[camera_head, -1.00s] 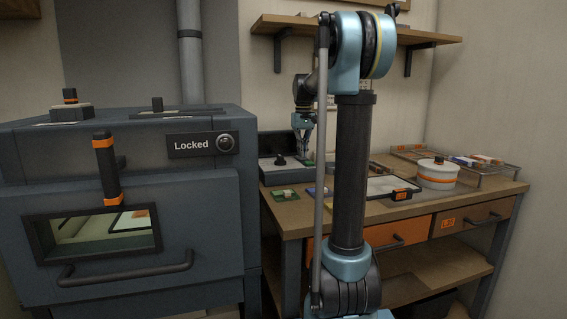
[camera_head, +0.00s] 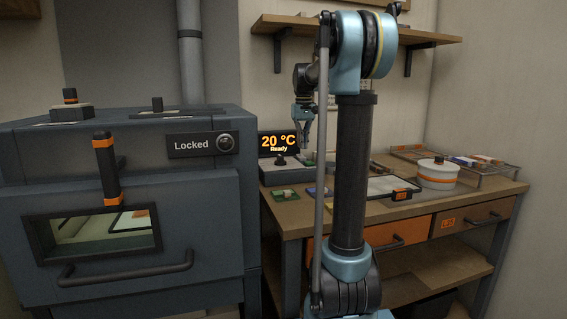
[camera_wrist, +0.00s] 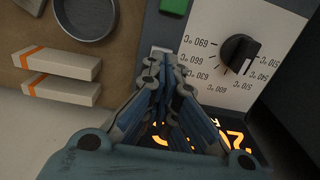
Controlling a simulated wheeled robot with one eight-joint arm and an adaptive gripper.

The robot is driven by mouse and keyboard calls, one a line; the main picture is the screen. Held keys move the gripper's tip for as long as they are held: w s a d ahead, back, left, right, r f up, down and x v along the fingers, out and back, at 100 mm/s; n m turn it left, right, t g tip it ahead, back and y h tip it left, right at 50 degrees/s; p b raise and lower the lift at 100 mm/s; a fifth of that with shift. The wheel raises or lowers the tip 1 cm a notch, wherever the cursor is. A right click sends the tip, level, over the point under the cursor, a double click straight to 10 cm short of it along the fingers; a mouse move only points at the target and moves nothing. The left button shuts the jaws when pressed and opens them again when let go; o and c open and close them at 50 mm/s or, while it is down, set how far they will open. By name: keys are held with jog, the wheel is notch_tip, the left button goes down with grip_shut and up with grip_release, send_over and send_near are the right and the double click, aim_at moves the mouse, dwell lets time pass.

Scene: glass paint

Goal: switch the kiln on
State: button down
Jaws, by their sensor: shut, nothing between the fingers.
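The kiln (camera_head: 200,230) stands at the left with its door down and a "Locked" label on its front. Its control box (camera_head: 275,174) sits on the bench, and its screen (camera_head: 279,143) is lit, reading "20 °C Ready". In the wrist view, a black dial (camera_wrist: 239,53) with upside-down temperature marks sits on the pale panel, and a green square (camera_wrist: 175,6) shows at the top. My gripper (camera_head: 304,123) is shut and empty above the box's right side. Its fingers (camera_wrist: 163,68) cover part of the screen in the wrist view.
A white lidded pot (camera_head: 437,175) and a wire rack (camera_head: 495,175) stand at the right of the bench. A framed tray (camera_head: 380,186) lies partly behind my arm. A shelf (camera_head: 285,24) runs above the bench. Two orange-marked white blocks (camera_wrist: 60,78) lie near my gripper.

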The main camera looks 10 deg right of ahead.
jog(key=shift+r, duration=1.6)
